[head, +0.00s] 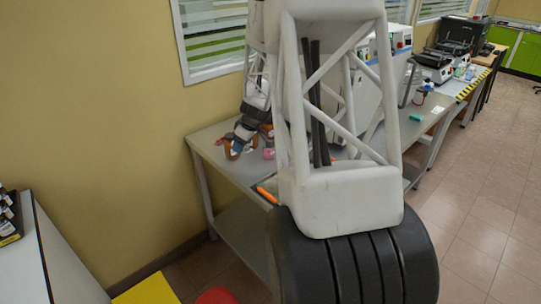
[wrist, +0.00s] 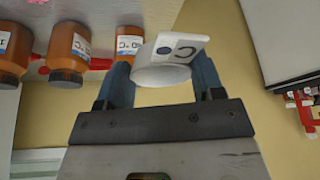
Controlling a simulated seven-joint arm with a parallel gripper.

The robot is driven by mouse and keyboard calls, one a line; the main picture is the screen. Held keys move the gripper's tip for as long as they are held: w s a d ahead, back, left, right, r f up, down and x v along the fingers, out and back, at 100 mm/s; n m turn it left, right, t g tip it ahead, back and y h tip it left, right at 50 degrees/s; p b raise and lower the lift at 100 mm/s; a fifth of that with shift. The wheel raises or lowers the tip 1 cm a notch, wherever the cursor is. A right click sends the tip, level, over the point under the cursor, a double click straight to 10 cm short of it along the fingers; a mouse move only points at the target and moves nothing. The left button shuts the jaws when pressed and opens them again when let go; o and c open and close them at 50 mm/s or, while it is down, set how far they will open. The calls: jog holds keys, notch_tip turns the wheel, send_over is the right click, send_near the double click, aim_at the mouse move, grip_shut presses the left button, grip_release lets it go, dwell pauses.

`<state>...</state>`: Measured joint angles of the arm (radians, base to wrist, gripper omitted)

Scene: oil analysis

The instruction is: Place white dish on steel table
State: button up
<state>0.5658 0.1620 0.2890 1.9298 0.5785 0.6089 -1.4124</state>
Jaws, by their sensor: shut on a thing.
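A white dish (wrist: 160,76), cup-like with a flat tab bearing a dark letter, sits between the blue fingers of my gripper (wrist: 163,68) in the wrist view. My gripper is shut on it. In the head view my gripper (head: 242,138) shows small over the left part of the steel table (head: 212,141). I cannot make out the dish there. The wrist view is upside down, and I cannot tell how high the dish is above the table. My own white arm frame hides much of the table in the head view.
Orange bottles (wrist: 128,45) with white labels stand near the dish in the wrist view. A green item (head: 416,117) lies on the table's right part. An orange item (head: 266,194) lies at its near edge. White machines (head: 398,62) stand behind; the wall is close on the left.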

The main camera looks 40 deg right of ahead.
jog(key=shift+s+d, duration=0.35)
jog(key=shift+d, duration=0.4)
jog(key=shift+s+d, duration=0.3)
jog(key=shift+d, duration=0.45)
send_over(249, 169)
jog(key=s, duration=0.1)
jog(key=shift+s+d+f, duration=0.1)
jog(key=shift+d+f, duration=0.1)
jog(key=shift+f, duration=1.35)
jog(key=shift+s+d+f, duration=0.1)
jog(key=shift+d+f, duration=0.05)
jog(key=shift+f, duration=1.35)
jog(key=shift+f, duration=1.9)
jog(key=shift+f, duration=0.15)
jog(key=o, duration=1)
